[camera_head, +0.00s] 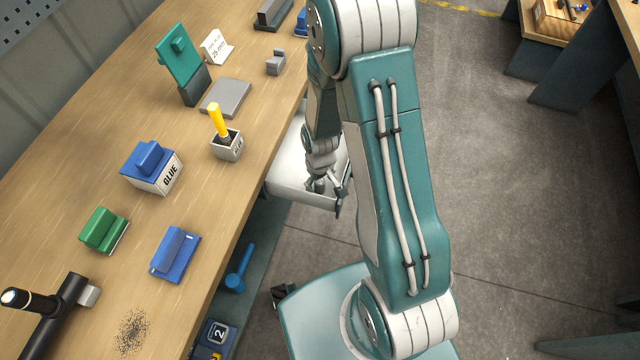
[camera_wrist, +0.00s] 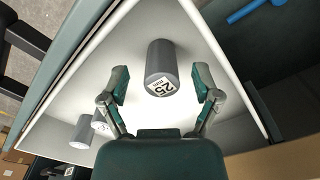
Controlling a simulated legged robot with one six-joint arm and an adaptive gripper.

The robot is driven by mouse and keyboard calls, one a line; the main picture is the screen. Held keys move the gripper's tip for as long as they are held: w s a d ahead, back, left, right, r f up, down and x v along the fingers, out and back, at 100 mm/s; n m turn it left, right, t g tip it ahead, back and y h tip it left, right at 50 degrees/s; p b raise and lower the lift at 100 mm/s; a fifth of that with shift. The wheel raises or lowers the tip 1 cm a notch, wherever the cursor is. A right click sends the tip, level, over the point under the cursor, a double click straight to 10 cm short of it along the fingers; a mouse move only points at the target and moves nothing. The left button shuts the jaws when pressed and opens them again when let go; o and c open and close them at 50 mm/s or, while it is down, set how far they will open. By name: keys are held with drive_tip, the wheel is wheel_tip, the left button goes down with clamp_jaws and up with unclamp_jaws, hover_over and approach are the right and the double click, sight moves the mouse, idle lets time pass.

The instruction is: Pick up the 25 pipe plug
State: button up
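The 25 pipe plug (camera_wrist: 160,68) is a grey cylinder with a white "25 mm" label on its end. It lies in a white tray or drawer (camera_head: 292,193) that sticks out from the workbench. My gripper (camera_head: 330,190) is down over this white tray. In the wrist view my gripper (camera_wrist: 163,82) is open, with a finger on each side of the plug in the picture and gaps to both. I cannot tell how far the fingertips are above it. Two more grey cylinders (camera_wrist: 82,132) lie near the left side of the tray, one partly hidden by the finger.
The tray's raised rims (camera_wrist: 235,62) surround the plugs. A blue tool (camera_head: 240,270) lies below.

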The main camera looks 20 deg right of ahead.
drive_tip(key=shift+a, duration=0.15)
clamp_jaws()
drive_tip(key=shift+r, duration=0.15)
